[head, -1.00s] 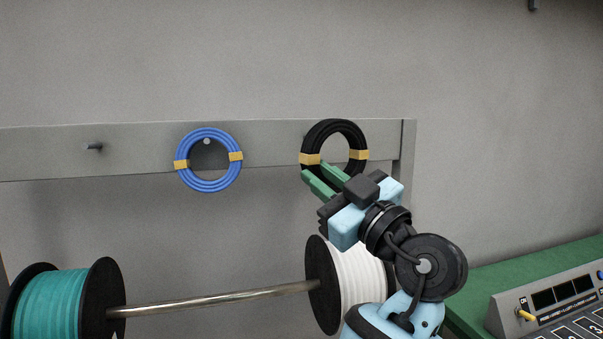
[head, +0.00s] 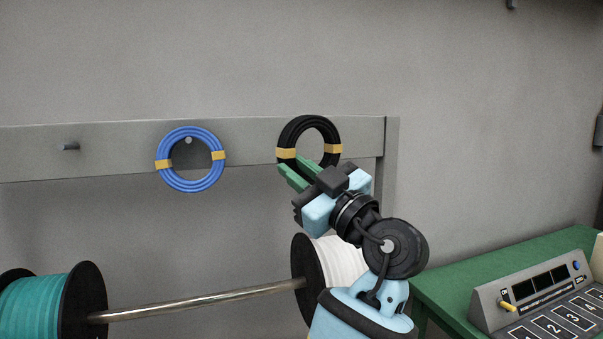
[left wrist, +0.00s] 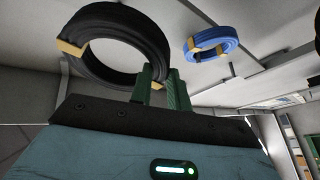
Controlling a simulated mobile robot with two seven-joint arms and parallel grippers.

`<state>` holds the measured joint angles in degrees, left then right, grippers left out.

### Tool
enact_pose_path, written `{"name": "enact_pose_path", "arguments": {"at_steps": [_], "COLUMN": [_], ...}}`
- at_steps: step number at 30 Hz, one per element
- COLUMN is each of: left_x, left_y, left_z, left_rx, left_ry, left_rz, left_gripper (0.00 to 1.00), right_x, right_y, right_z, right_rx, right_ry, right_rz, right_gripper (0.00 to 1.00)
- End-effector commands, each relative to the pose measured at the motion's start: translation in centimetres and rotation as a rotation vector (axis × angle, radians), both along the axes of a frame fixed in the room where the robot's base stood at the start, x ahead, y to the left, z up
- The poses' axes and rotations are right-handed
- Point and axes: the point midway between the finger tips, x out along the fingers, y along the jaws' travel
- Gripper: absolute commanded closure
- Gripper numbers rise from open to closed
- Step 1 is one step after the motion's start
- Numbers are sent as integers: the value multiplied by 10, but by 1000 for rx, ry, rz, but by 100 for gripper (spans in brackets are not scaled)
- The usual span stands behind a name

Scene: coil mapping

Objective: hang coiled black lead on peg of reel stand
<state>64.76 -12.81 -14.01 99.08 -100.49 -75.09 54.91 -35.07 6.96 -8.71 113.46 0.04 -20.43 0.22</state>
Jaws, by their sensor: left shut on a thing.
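The coiled black lead (head: 289,132) is a ring with two yellow bands, upright in front of the right part of the grey rail of the reel stand (head: 250,131). My left gripper (head: 305,172) is shut on its lower edge with green fingers. The left wrist view shows the black coil (left wrist: 95,67) at the fingers (left wrist: 163,88). A bare peg (head: 69,147) juts from the rail at far left. A blue coil (head: 164,174) hangs on the middle peg (head: 188,140). No peg shows through the black coil, and I cannot tell its gap to the rail. My right gripper is out of view.
A teal reel (head: 35,310) and a white reel (head: 340,258) sit on a metal rod (head: 200,301) below the rail. A green table (head: 500,262) with a grey control box (head: 490,310) stands at the right. The rail between the coils is clear.

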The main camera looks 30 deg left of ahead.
Motion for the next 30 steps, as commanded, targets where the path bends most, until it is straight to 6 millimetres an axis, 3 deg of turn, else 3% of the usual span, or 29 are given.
{"name": "enact_pose_path", "arguments": {"at_steps": [30], "left_x": [39], "left_y": [47], "left_z": [-2], "left_rx": [0], "left_ry": [-1], "left_rz": [1], "left_gripper": [100], "right_x": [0], "right_y": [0], "right_z": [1], "right_rx": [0], "right_ry": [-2], "right_rz": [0], "right_gripper": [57]}}
